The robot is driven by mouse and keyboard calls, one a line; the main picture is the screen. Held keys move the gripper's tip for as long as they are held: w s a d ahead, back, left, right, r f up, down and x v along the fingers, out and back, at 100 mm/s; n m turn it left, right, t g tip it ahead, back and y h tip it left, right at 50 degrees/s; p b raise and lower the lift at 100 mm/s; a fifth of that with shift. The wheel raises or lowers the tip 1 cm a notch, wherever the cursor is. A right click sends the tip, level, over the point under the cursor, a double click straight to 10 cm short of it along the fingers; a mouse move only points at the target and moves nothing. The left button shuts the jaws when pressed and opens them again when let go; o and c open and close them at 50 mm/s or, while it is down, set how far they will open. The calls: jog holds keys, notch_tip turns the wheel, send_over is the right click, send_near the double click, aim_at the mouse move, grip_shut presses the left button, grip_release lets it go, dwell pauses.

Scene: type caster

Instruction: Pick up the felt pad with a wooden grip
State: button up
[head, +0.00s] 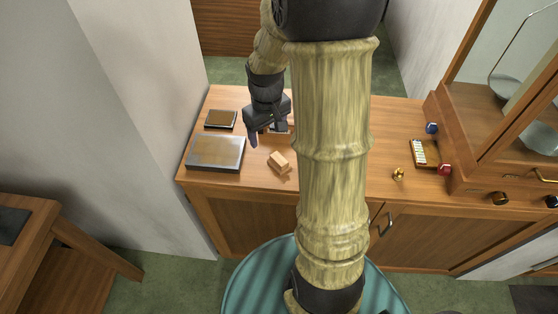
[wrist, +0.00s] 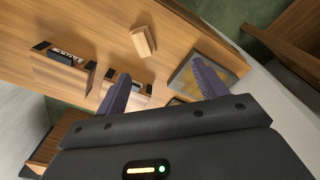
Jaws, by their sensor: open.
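A small light-wood block (head: 279,162), which looks like the felt pad with a wooden grip, lies on the wooden worktop near its front edge. It also shows in the wrist view (wrist: 143,41), near the top; any felt underneath is hidden. My gripper (head: 268,134) is above the worktop, behind the block and apart from it. In the wrist view, my gripper (wrist: 160,69) has its two fingers spread with nothing held between them. The block shows beyond the fingertips.
A grey plate (head: 216,152) and a small dark-topped tray (head: 221,119) lie left of the block. A tray of type (head: 419,152), red jar (head: 444,169), blue jar (head: 432,128) and brass piece (head: 398,174) stand right. My arm hides the middle of the worktop (head: 240,95).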

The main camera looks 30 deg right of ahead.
send_over(279, 159)
jog(key=d, duration=0.1)
jog(key=f, duration=0.1)
jog(key=shift+w+a+f+n+g, duration=0.1)
jog(key=shift+w+n+g, duration=0.05)
jog(key=shift+n+g, duration=0.2)
notch_tip(279, 159, down, 12)
jog(key=p, duration=0.2)
jog(key=shift+f+p, duration=0.1)
jog(key=shift+p, duration=0.2)
jog(key=shift+a+f+p, duration=0.2)
jog(key=shift+f+p, duration=0.25)
jog(key=shift+f, duration=0.15)
jog(key=shift+a+f+p, duration=0.15)
jog(key=shift+f+p, duration=0.45)
jog(key=shift+f, duration=1.4)
